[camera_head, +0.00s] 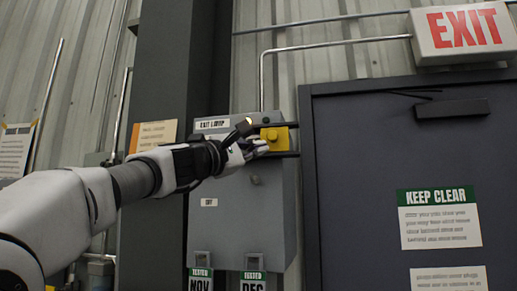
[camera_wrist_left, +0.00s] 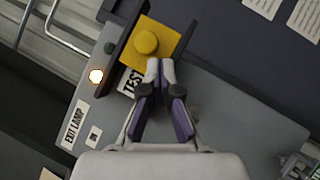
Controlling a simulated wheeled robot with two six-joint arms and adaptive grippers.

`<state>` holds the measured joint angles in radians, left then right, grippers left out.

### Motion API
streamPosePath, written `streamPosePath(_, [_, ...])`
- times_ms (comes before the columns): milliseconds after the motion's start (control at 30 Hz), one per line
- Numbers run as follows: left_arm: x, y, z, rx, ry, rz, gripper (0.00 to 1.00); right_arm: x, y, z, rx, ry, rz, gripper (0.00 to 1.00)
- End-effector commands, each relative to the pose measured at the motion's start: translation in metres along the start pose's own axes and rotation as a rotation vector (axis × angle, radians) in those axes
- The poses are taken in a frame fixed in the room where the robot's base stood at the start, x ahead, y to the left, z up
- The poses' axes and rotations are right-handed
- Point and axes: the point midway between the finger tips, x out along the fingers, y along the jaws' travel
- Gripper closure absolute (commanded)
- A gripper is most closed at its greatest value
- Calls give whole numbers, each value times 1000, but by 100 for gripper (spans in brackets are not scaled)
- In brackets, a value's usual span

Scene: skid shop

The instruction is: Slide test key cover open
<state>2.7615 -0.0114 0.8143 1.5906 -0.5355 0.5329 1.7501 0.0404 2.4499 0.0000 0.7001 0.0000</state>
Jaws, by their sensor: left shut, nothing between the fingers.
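The test key cover is a yellow plate with a round knob (camera_head: 275,137), set between dark rails on the front of a grey exit lamp box (camera_head: 219,240). It also shows in the left wrist view (camera_wrist_left: 168,30), with part of a TEST label (camera_wrist_left: 129,83) exposed beside it. My left gripper (camera_head: 260,149) is shut and empty at the cover's lower left. In the left wrist view its fingertips (camera_wrist_left: 161,65) overlap the plate's edge just by the knob; whether they touch it I cannot tell. My right gripper is not in view.
A lit round lamp (camera_wrist_left: 96,76) and a green button (camera_wrist_left: 109,48) sit on the box beside the cover. A dark door (camera_head: 358,180) stands to the right. Tags (camera_head: 253,281) hang below the box, and conduit (camera_head: 262,75) runs above it.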

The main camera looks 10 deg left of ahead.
Motion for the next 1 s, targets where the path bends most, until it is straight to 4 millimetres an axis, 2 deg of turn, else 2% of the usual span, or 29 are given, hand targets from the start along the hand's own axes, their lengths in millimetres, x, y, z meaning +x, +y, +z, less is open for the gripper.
streamPosePath(33, [-14, -6, -6, 1, 0, 6, 100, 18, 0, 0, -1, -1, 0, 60])
streamPosePath(100, [-34, -6, -5, 1, -1, 8, 100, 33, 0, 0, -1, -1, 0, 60])
streamPosePath(300, [-80, -4, -3, 1, -1, 5, 100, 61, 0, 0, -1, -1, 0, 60])
streamPosePath(400, [-95, -5, -4, 3, -3, 6, 100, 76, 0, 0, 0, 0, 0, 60])
streamPosePath(567, [-104, 0, -1, 2, -2, 4, 100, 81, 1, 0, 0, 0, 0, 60])
streamPosePath(1000, [-103, 2, 0, 2, -2, 4, 100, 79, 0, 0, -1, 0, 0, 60])
